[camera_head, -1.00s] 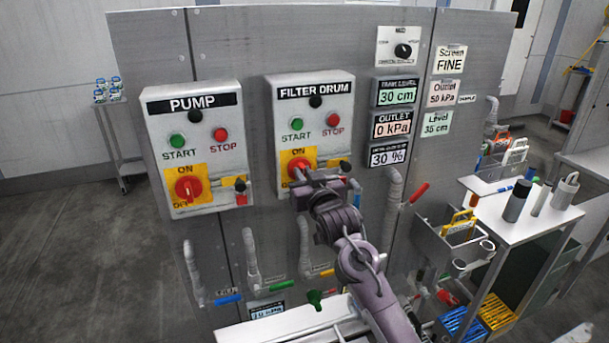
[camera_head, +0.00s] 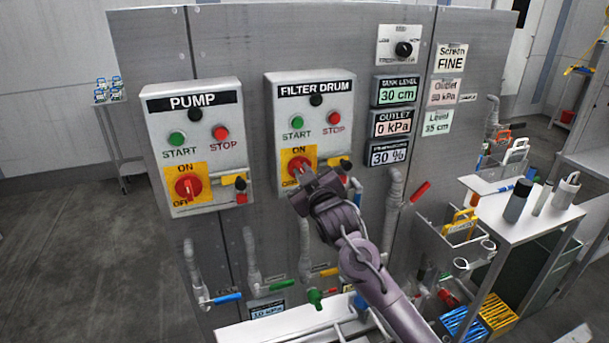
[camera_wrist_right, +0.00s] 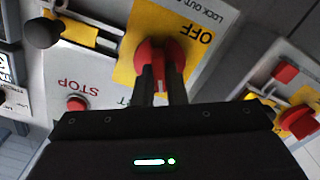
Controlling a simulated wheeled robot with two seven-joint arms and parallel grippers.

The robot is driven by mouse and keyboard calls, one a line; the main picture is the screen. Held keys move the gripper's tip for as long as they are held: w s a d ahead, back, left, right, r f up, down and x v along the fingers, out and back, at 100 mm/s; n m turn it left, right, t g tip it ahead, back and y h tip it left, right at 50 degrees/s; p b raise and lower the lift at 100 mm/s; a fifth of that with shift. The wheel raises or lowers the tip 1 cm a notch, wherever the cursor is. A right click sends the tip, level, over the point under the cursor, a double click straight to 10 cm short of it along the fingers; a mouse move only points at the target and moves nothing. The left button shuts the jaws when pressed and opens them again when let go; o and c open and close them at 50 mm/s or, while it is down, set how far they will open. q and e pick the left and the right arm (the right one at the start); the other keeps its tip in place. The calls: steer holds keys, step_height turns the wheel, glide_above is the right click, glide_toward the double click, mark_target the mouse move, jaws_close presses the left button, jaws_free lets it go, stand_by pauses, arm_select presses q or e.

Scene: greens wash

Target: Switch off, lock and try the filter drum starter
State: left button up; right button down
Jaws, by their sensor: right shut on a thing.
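The filter drum starter (camera_head: 332,103) is a grey box with a green START button (camera_head: 297,122), a red STOP button (camera_head: 334,118) and a red rotary switch (camera_head: 303,163) on a yellow plate. My right gripper (camera_head: 302,186) is at this switch and hides its lower part. In the right wrist view my right gripper (camera_wrist_right: 160,88) is shut on the red handle (camera_wrist_right: 158,58), beside the OFF lettering. The handle's exact angle is hard to tell. A yellow bar with a black knob (camera_wrist_right: 43,33) sits beside the plate. My left gripper is not in view.
The similar pump starter (camera_head: 212,122) is at the left. Pipes with coloured handles (camera_head: 228,298) run below. A holder with a yellow item (camera_head: 459,224) and a white side table (camera_head: 545,215) stand at the right. Blue and yellow crates (camera_head: 490,309) sit lower right.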

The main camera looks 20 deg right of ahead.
steer(key=shift+a+f+n+b, duration=0.15)
steer(key=shift+n+b, duration=1.05)
steer(key=shift+n, duration=1.85)
steer(key=shift+f+n+b, duration=0.1)
steer(key=shift+n+b, duration=1.05)
steer(key=shift+n, duration=1.9)
steer(key=c, duration=1.5)
jaws_free()
steer(key=shift+s, duration=0.1)
